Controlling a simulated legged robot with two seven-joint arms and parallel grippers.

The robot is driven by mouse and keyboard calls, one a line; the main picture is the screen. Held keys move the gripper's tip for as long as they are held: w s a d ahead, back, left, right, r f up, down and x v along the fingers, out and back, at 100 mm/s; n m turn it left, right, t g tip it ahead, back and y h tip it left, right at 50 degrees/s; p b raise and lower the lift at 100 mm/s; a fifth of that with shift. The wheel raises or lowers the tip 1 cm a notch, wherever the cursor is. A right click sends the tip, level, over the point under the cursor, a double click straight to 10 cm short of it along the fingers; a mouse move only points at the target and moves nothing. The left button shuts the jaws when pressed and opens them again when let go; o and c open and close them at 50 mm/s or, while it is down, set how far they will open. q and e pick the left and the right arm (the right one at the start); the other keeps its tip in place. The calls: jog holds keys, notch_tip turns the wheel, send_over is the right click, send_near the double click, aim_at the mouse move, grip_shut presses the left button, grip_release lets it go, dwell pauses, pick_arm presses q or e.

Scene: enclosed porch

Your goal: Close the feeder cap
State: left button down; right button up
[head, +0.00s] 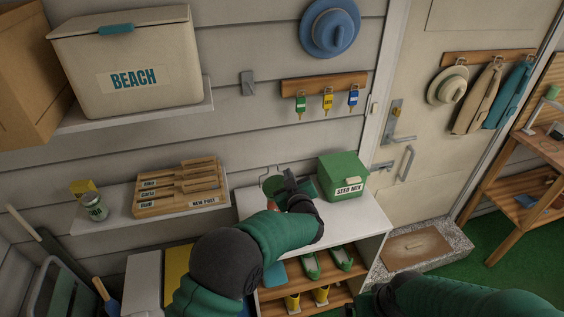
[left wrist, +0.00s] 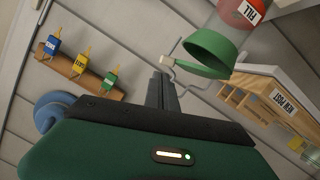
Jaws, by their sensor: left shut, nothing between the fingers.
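The feeder's green round cap (left wrist: 208,52) stands open and tilted in the left wrist view, with its hollow side showing. A red part marked FILL (left wrist: 240,12) lies beside it at the top edge, and a bent wire hanger (left wrist: 176,66) is close by. In the head view a green feeder part (head: 272,187) shows on the white bench top, partly hidden by my left gripper (head: 289,178). That gripper is shut and empty; its fingertips also show in the left wrist view (left wrist: 161,82), beside the wire and apart from the cap.
A green SEED MIX box (head: 343,177) stands on the white bench top (head: 347,211), right of my left gripper. A wall shelf with a NEW POST organiser (head: 178,189) is to the left. Tagged keys hang on a rack (head: 324,84) above. Shoes sit on shelves below.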

pick_arm(q)
jog(key=shift+m, duration=0.6)
jog(key=f, duration=0.1)
jog(key=d+f, duration=0.2)
jog(key=shift+w+f, duration=0.3)
pick_arm(e)
jog(key=shift+w+d+r, duration=0.1)
jog(key=shift+d, duration=0.2)
pick_arm(q)
jog(key=shift+s+f, duration=0.1)
